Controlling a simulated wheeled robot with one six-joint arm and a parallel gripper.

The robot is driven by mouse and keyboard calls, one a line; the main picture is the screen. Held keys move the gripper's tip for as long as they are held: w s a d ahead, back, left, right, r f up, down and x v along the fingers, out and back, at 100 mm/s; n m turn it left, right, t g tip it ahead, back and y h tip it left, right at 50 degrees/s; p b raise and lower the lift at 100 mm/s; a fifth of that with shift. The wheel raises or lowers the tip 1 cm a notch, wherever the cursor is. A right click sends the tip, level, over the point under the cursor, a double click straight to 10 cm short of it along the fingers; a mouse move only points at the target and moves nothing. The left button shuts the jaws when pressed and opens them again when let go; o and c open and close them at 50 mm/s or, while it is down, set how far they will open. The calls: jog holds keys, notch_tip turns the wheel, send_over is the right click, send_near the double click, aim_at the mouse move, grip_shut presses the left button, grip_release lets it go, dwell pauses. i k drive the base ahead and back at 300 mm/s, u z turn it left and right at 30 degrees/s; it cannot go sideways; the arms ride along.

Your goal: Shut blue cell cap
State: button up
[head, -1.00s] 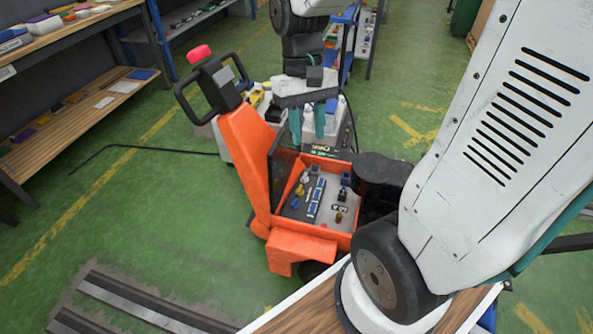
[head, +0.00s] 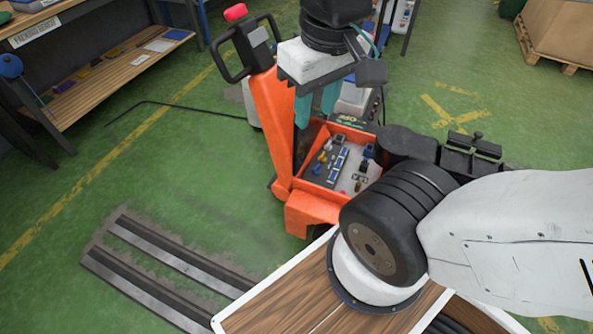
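An orange pallet truck body (head: 273,125) stands in the middle of the head view, with an open battery bay. In the bay is a grey battery top with a blue-and-white strip (head: 338,166), small yellow parts (head: 323,157) and a small blue part (head: 368,150) at the right. These are too small to tell which is the blue cell cap or whether it is open. My gripper (head: 316,118) points down above the bay's far left part. Its two teal fingers are apart with nothing visible between them. It hides part of the bay's far edge.
A red-knobbed black handle (head: 237,40) rises left of my gripper. A wooden workbench shelf (head: 110,75) with small items stands at the far left. Metal floor rails (head: 175,265) lie at the lower left. A cardboard box on a pallet (head: 562,35) is at the upper right.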

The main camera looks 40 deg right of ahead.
aim_at(316, 169)
jog(key=u, duration=1.5)
jog(key=k, duration=1.05)
jog(key=z, duration=1.7)
jog(key=i, duration=0.5)
jog(key=z, duration=0.05)
